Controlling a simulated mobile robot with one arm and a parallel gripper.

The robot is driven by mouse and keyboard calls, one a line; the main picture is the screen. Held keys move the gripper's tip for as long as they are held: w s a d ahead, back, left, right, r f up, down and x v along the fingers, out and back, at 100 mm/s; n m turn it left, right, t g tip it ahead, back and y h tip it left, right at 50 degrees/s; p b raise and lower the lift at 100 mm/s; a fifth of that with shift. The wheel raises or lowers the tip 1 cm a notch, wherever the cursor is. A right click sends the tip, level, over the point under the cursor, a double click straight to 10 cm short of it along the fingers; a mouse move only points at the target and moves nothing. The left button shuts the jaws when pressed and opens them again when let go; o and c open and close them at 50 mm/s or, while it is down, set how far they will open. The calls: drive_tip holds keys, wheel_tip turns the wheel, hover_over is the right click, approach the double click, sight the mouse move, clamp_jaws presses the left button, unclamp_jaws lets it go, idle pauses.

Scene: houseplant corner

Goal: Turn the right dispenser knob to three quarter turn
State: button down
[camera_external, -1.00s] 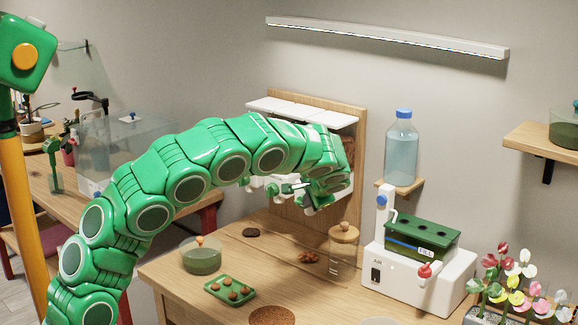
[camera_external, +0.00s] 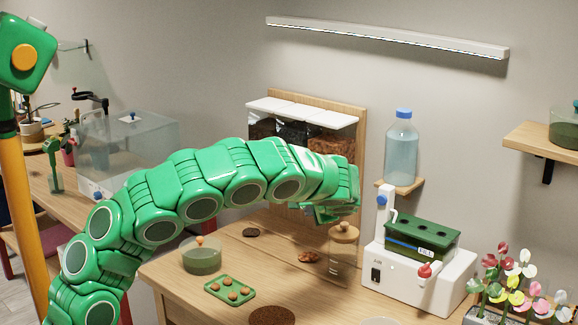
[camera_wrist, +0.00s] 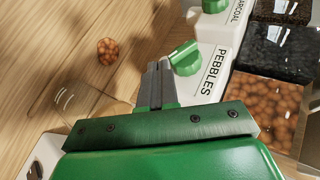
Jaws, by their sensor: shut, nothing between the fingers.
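The right dispenser is the bin of brown pebbles (camera_external: 332,143) under a white lid; it also shows in the wrist view (camera_wrist: 265,100). Its white front (camera_wrist: 212,72) is labelled PEBBLES and carries a green knob (camera_wrist: 185,58) with a raised grip, set at a slant in the wrist view. My gripper (camera_wrist: 157,68) is shut and empty. Its fingertips are just left of the knob in the wrist view; I cannot tell whether they touch it. In the external view my gripper (camera_external: 335,210) is below the right bin, and my arm hides the knob.
The charcoal dispenser's green knob (camera_wrist: 214,5) is beside the pebbles one. A small brown cluster (camera_external: 309,257) lies on the wooden table (camera_external: 280,285). A white machine (camera_external: 420,275) stands to the right.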

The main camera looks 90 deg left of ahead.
drive_tip(key=shift+f+m+g+y, duration=0.4)
drive_tip(key=shift+f+g+y, duration=0.3)
drive_tip(key=shift+y, duration=0.4)
drive_tip(key=shift+r, duration=0.3)
idle(0.5)
